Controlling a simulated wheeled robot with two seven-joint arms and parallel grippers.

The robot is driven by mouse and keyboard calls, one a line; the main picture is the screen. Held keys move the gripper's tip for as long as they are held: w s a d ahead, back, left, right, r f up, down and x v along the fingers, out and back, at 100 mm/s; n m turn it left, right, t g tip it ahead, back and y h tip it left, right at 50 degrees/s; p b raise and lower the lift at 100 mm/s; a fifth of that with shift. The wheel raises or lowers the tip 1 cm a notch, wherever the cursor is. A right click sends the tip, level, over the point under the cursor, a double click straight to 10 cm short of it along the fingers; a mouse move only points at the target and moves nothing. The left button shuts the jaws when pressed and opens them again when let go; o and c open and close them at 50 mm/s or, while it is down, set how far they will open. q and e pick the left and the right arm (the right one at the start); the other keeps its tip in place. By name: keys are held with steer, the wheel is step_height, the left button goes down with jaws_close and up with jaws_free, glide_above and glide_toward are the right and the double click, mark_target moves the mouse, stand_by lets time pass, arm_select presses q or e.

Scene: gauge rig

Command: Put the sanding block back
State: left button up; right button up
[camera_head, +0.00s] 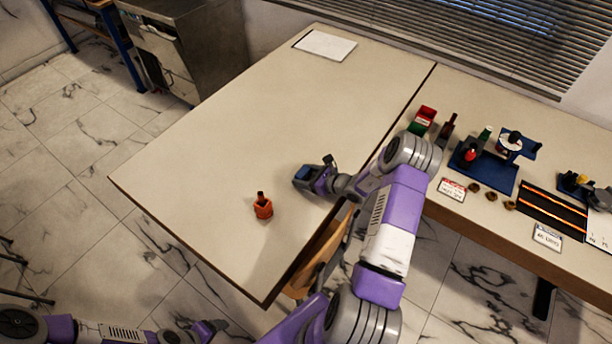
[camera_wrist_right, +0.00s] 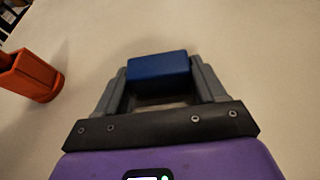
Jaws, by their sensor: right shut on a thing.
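A blue block (camera_wrist_right: 158,70), which I take to be the sanding block, sits between the two grey fingers of my right gripper (camera_wrist_right: 155,85). The gripper is shut on it. In the head view the block (camera_head: 302,173) shows at the tip of my right gripper (camera_head: 306,177), over the right part of the near table (camera_head: 220,130). I cannot tell whether the block touches the tabletop. My left gripper (camera_head: 212,327) is low at the bottom of the head view, off the table's front edge; its fingers are too small to read.
An orange holder (camera_head: 263,210) with a dark piece upright in it stands left of my right gripper; it also shows in the wrist view (camera_wrist_right: 32,78). A white sheet (camera_head: 325,46) lies at the back. The right table holds a blue stand (camera_head: 485,170), red-green box (camera_head: 422,120) and labels.

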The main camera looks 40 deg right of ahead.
steer(key=o, duration=1)
steer(key=shift+o, duration=0.4)
steer(key=shift+r, duration=0.1)
steer(key=shift+s+r+p, duration=0.15)
steer(key=shift+r+p, duration=0.05)
steer(key=shift+p, duration=0.15)
steer(key=p+v, duration=0.1)
steer(key=v, duration=1)
steer(key=shift+s+d, duration=0.2)
steer(key=shift+s, duration=0.15)
steer(key=shift+r, duration=0.1)
